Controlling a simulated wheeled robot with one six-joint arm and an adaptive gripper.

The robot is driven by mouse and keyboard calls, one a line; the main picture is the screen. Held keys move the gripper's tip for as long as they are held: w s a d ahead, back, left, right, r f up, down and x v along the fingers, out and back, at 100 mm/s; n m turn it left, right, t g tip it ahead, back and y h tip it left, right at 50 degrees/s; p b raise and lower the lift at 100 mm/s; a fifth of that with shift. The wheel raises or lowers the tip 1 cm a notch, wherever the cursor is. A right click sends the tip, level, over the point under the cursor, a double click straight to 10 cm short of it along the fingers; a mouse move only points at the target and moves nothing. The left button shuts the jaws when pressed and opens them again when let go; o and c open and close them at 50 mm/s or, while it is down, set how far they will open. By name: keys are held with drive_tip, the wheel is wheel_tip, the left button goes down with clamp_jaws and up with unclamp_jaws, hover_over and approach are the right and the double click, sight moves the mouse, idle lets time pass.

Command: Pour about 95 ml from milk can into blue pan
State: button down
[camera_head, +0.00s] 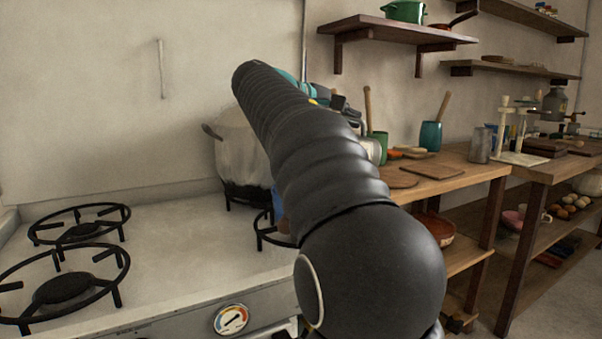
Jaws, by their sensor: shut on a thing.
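My black arm crosses the middle of the view and hides most of the work area. Parts of my gripper (342,106) show just past the arm's far end; its fingertips are hidden. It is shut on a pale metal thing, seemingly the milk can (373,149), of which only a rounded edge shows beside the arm. Its tilt and any milk cannot be seen. A small blue patch, seemingly the blue pan (278,203), shows at the arm's left edge above the front right burner. The rest of it, including its inside, is hidden.
A large pale pot (235,148) stands on the back right burner. The left burners (82,230) are empty. A wooden counter (455,175) on the right holds boards, a teal cup (430,136) and a grey tumbler (479,145). Shelves (395,28) hang above.

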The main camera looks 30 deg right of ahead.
sight(365, 130)
drive_tip(key=shift+s+d+f+y, duration=0.25)
drive_tip(key=shift+d, duration=0.35)
drive_tip(key=shift+s+d+f+y, duration=0.2)
drive_tip(key=shift+d+f+y, duration=0.05)
drive_tip(key=shift+d, duration=0.35)
drive_tip(key=shift+s+d+f+m+y+p, duration=0.15)
drive_tip(key=shift+d+f+m+y+p, duration=0.25)
drive_tip(key=shift+d+f+y+p, duration=0.25)
drive_tip(key=shift+f+y, duration=0.35)
drive_tip(key=shift+y, duration=0.1)
drive_tip(key=shift+d+f, duration=0.1)
drive_tip(key=shift+d, duration=0.05)
drive_tip(key=shift+s+d+f+m+t+y, duration=0.2)
drive_tip(key=shift+d+f+y, duration=0.15)
drive_tip(key=shift+f+y, duration=0.35)
drive_tip(key=shift+s+d+f+m+t+y, duration=0.1)
drive_tip(key=shift+d+f+m+t+y, duration=0.2)
drive_tip(key=shift+f+y, duration=0.35)
drive_tip(key=shift+s+d+f+y, duration=0.1)
drive_tip(key=shift+d+f+y, duration=0.2)
drive_tip(key=shift+d+y, duration=0.35)
drive_tip(key=s+d+f+m+t+y, duration=0.1)
drive_tip(key=d+f+t+y, duration=0.1)
drive_tip(key=d+f+y, duration=0.3)
drive_tip(key=shift+s+f+m+y, duration=0.25)
drive_tip(key=shift+f+m+y, duration=0.05)
drive_tip(key=shift+f+y, duration=0.75)
